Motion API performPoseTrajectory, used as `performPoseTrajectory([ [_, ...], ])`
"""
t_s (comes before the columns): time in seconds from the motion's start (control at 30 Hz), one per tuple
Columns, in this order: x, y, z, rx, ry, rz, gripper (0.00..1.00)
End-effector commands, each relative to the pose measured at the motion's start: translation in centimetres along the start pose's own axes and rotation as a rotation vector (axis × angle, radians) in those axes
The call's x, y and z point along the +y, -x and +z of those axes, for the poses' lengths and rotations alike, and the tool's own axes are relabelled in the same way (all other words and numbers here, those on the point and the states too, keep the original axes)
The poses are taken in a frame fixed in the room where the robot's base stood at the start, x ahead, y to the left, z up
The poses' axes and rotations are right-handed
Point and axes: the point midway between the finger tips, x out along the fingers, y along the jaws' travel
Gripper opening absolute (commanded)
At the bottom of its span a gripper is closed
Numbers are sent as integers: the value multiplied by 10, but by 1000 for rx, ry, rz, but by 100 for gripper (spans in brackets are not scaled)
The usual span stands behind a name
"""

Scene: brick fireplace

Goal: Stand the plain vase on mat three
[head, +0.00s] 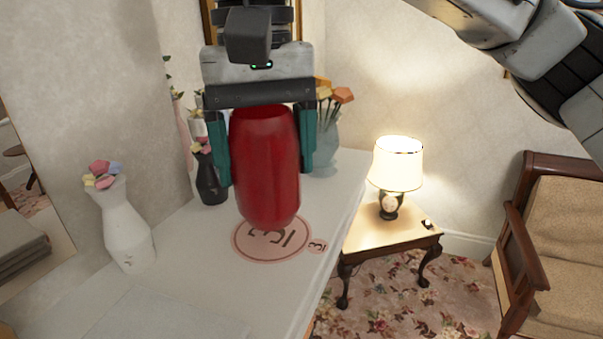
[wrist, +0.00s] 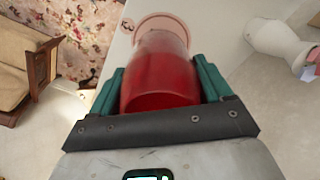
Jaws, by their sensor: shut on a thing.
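The plain vase (head: 265,165) is red, without flowers, and upright between the green fingers of my gripper (head: 268,150). My gripper is shut on it, one finger at each side. In the wrist view the red vase (wrist: 160,75) fills the space between the fingers (wrist: 162,92). Mat three (head: 285,248) is a round pink mat marked 3 on the white shelf. The vase's base overlaps the back part of the mat in the head view. I cannot tell whether the base touches it. The mat's rim (wrist: 165,20) shows beyond the vase in the wrist view.
A white vase with flowers (head: 125,225) stands at the left on the shelf. A dark vase (head: 209,178) and a glass vase with orange flowers (head: 326,140) stand behind, close to my gripper. A lit lamp (head: 396,165) is on a side table at the right.

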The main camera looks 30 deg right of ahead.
Motion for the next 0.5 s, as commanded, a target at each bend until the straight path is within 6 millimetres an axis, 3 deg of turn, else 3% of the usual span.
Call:
performPoseTrajectory([
  [0.03, 0, -12, 0, 2, -1, 0, 1],
  [0.17, 0, -24, 0, 2, 0, 0, 1],
  [0.5, 0, -23, 1, 2, 0, -1, 1],
])
